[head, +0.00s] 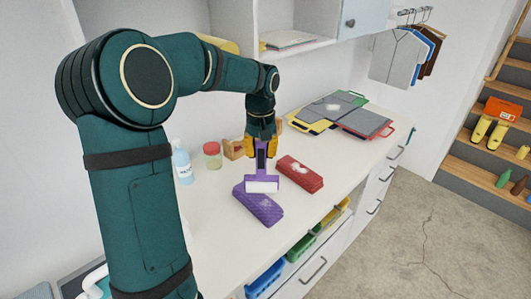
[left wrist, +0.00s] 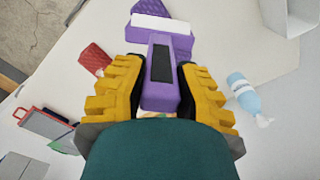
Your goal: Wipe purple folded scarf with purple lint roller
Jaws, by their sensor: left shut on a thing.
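My left gripper (head: 262,147) is shut on the handle of the purple lint roller (head: 262,178), with the handle upright and the white roller end down. The roller end is at the scarf's far edge in the head view; I cannot tell whether they touch. In the left wrist view the yellow fingers of the left gripper (left wrist: 160,88) sit on both sides of the roller's handle (left wrist: 161,95). The scarf (left wrist: 165,8) shows behind the white roller. My right gripper is not in view.
A red folded cloth (head: 300,173) lies right of the scarf. A blue spray bottle (head: 182,164) and a red-lidded jar (head: 212,155) stand to the left. Folders (head: 352,115) lie at the back right. The counter front between scarf and edge is clear.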

